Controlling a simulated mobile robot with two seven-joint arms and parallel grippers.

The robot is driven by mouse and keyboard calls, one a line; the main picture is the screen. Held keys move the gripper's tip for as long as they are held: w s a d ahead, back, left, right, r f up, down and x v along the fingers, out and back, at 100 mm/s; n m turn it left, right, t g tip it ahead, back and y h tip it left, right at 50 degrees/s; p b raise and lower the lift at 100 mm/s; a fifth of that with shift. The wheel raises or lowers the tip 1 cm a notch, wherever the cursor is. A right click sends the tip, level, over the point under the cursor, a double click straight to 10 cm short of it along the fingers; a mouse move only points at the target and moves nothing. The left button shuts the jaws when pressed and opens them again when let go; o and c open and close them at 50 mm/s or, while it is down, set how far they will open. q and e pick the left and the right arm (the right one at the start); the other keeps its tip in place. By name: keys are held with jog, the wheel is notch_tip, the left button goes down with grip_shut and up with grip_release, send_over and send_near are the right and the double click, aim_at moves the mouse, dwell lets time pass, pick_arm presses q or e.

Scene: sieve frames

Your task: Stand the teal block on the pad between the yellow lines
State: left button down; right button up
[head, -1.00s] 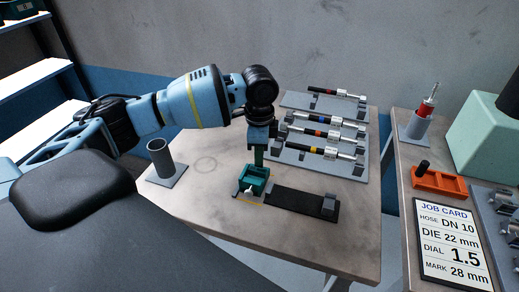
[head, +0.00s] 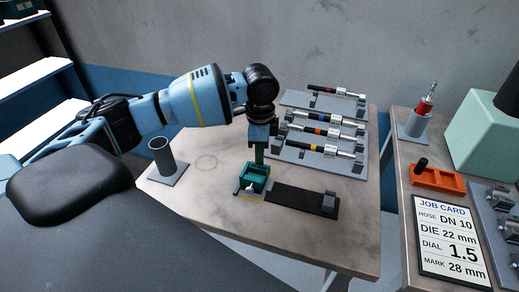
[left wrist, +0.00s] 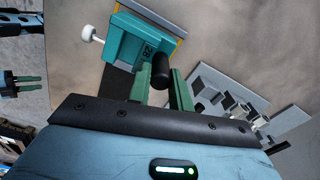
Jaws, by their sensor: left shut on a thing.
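The teal block (head: 254,178) has a white knob on its side and a marking, partly readable as 28, in the left wrist view (left wrist: 130,42). My left gripper (head: 258,160) is above it, its green fingers shut on the block's dark upright grip (left wrist: 160,68). The grey pad (head: 240,188) lies under and beside the block at the left end of a black strip. A yellow line shows along its near edge, and yellow also shows in the left wrist view (left wrist: 181,42). The block hides much of the pad; I cannot tell whether they touch.
The black strip (head: 295,199) runs right to a grey stop (head: 329,202). A grey tube on a base (head: 162,157) stands left. Racks with dark hoses (head: 315,158) stand behind. The bench front is clear. A job card (head: 450,240) lies on the right-hand bench.

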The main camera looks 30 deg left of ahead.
pick_arm(q)
jog(key=shift+f, duration=0.55)
dwell(0.6)
jog(key=c, duration=1.2)
grip_release()
notch_tip(320, 180, up, 8)
jog(key=shift+f, duration=0.1)
jog(key=shift+s+f, duration=0.1)
